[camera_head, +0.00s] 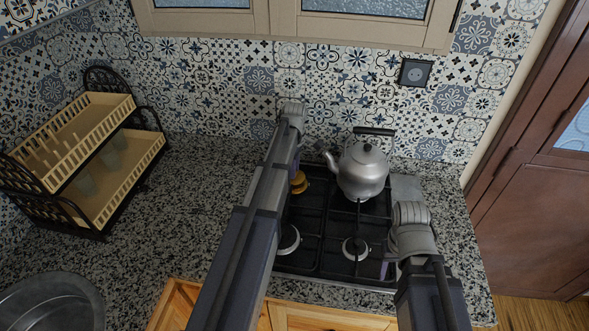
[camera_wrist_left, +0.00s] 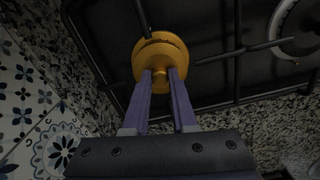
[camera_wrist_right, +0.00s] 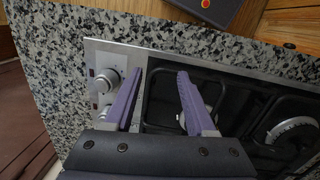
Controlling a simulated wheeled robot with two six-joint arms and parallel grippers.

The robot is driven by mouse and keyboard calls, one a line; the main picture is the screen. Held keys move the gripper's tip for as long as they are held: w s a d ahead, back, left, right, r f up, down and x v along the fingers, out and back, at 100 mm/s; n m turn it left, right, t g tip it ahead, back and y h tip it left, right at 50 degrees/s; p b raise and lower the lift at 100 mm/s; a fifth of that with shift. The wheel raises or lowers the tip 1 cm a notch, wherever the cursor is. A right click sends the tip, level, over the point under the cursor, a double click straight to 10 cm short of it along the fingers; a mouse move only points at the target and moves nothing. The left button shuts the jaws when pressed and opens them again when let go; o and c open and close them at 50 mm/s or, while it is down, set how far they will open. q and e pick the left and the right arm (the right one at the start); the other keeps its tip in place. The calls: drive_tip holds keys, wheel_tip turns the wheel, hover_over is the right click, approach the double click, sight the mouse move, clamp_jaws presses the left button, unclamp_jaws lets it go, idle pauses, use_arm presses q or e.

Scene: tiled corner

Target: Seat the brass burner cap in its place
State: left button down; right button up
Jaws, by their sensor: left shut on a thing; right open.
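The brass burner cap (camera_head: 298,182) is a yellow disc at the back left of the black gas hob (camera_head: 322,218). It also shows in the left wrist view (camera_wrist_left: 160,50), among the dark grate bars. My left gripper (camera_wrist_left: 162,73) is shut on the cap's near side; in the head view my left arm hides its fingers and part of the cap. I cannot tell whether the cap touches the hob, and its place beneath is hidden. My right gripper (camera_wrist_right: 160,76) is open and empty over the hob's right front edge, near a control knob (camera_wrist_right: 105,80).
A silver kettle (camera_head: 361,171) stands on the back right burner, close to the cap. Front burners show at left (camera_head: 289,240) and right (camera_head: 356,248). A dish rack (camera_head: 95,160) stands at far left and a metal sink (camera_head: 50,303) at front left. Granite counter (camera_head: 190,190) between is clear.

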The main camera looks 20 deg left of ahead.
use_arm(q)
drive_tip(key=shift+f+b, duration=0.9)
drive_tip(key=shift+b, duration=0.05)
use_arm(e)
drive_tip(key=shift+f, duration=0.95)
idle(0.8)
use_arm(q)
drive_tip(key=shift+c, duration=1.2)
unclamp_jaws()
use_arm(e)
drive_tip(key=shift+s, duration=0.15)
use_arm(q)
drive_tip(key=shift+r+p, duration=0.45)
drive_tip(key=shift+p, duration=0.1)
use_arm(e)
drive_tip(key=shift+r, duration=0.45)
use_arm(q)
wheel_tip(320, 180, up, 6)
drive_tip(key=p, duration=0.6)
drive_tip(key=shift+r, duration=0.1)
use_arm(e)
wheel_tip(320, 180, up, 6)
